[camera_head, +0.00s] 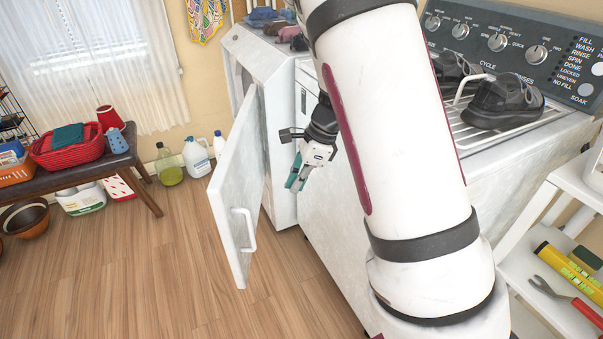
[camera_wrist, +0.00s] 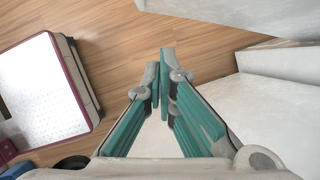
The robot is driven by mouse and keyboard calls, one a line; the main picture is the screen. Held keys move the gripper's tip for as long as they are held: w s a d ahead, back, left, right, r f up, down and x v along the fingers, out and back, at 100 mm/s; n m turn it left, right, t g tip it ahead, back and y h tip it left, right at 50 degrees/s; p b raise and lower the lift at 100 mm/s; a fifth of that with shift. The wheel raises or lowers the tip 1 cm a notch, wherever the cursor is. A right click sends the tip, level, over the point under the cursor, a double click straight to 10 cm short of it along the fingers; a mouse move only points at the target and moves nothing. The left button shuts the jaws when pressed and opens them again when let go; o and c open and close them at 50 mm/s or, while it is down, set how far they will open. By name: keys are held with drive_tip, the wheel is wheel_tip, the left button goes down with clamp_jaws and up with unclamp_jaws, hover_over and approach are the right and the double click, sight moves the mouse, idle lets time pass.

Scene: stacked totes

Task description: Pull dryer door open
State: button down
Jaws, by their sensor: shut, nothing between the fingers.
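The dryer door (camera_head: 236,190) stands wide open in the head view, swung out from the white dryer (camera_head: 281,175). Its white handle (camera_head: 245,230) is on the door's face, near the free edge. My gripper (camera_head: 294,184) is on the inner side of the open door, to the right of it and in front of the dryer. It points down, is shut and holds nothing. It appears apart from the handle. In the wrist view my gripper's teal fingers (camera_wrist: 161,65) meet at the tips, with the wood floor beyond. My arm hides part of the machines.
A washer (camera_head: 340,215) with shoes (camera_head: 503,102) on top stands right of the dryer. A white shelf (camera_head: 520,262) with tools is at the right. A bench (camera_head: 90,168) with a red basket (camera_head: 68,148) and several bottles are at the left. The middle floor is clear.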

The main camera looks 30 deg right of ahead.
drive_tip(key=shift+w+a+f+b, duration=0.25)
drive_tip(key=shift+a+f, duration=0.2)
drive_tip(key=shift+a, duration=0.35)
drive_tip(key=shift+w+a+f+b, duration=0.15)
drive_tip(key=shift+w+a+f, duration=0.2)
drive_tip(key=shift+a, duration=0.45)
drive_tip(key=shift+w+a+f+b, duration=0.25)
drive_tip(key=shift+a+f, duration=0.25)
drive_tip(key=shift+a, duration=0.3)
drive_tip(key=shift+a, duration=0.15)
drive_tip(key=w+a+m+p, duration=0.1)
drive_tip(key=w+a+p, duration=0.1)
drive_tip(key=a, duration=0.4)
drive_tip(key=w+a+m+p, duration=0.1)
drive_tip(key=w+a+p, duration=0.2)
drive_tip(key=a, duration=0.4)
drive_tip(key=shift+w+t, duration=0.35)
drive_tip(key=shift+t, duration=0.05)
drive_tip(key=shift+a, duration=0.1)
